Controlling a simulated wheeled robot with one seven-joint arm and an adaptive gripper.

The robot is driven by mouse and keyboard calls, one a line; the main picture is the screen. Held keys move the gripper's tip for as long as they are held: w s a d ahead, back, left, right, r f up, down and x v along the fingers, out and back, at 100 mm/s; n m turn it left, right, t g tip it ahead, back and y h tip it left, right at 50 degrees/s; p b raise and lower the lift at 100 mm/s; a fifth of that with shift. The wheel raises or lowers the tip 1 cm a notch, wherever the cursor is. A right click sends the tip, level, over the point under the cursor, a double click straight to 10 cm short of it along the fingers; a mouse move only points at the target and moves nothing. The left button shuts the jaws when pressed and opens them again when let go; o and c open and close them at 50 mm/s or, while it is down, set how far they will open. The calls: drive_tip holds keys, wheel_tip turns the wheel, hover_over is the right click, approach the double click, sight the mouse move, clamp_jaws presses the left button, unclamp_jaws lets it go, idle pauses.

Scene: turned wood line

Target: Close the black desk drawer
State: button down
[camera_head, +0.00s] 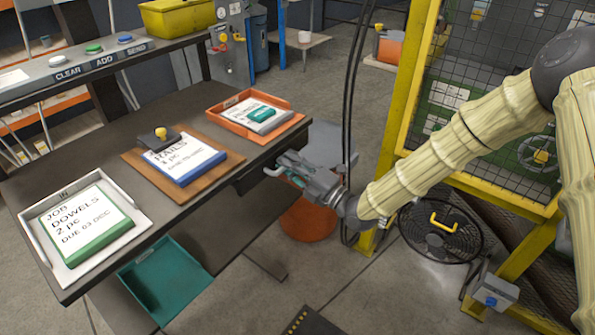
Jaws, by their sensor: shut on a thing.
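The black desk drawer (250,178) is under the right end of the dark desk (110,130). Its dark front shows just below the desk's edge; how far it stands out is hard to tell. A pale grey bar handle (271,172) shows at the drawer's right side. My gripper (287,168) reaches in from the right, at the handle, and is shut on it. The fingers partly hide the handle and where they meet it.
On the desk are a white tray (39,246), a brown board (231,161) and an orange tray (289,122). A teal tray (190,262) sits below the desk.

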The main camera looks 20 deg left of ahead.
drive_tip(key=shift+w+a, duration=0.25)
drive_tip(key=shift+a, duration=0.45)
drive_tip(key=c, duration=1.5)
unclamp_jaws()
drive_tip(key=shift+a, duration=0.15)
